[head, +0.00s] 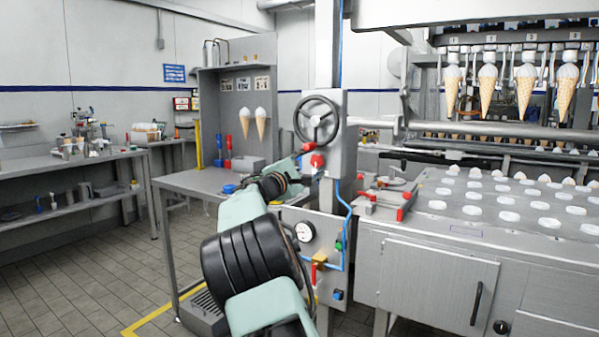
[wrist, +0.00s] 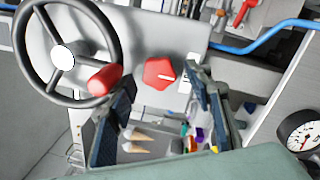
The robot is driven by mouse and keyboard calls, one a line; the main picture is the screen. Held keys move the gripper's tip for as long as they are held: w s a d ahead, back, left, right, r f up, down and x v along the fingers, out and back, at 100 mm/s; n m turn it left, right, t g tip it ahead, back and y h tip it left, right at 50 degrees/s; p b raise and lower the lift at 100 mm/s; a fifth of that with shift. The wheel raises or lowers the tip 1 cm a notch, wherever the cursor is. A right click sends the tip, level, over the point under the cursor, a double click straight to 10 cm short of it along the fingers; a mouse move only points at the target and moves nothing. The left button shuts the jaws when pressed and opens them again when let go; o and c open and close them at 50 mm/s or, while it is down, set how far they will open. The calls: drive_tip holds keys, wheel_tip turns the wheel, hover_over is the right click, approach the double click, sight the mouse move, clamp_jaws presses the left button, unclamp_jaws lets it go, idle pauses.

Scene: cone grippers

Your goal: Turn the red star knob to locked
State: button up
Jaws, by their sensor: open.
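A black handwheel (wrist: 64,56) with a red handle (wrist: 104,80) is left of the knob, close to the left finger. A blue hose (wrist: 265,38) runs at the upper right.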

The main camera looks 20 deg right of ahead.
drive_tip(key=v, duration=1)
drive_tip(key=shift+s+a, duration=0.2)
drive_tip(key=shift+a, duration=0.05)
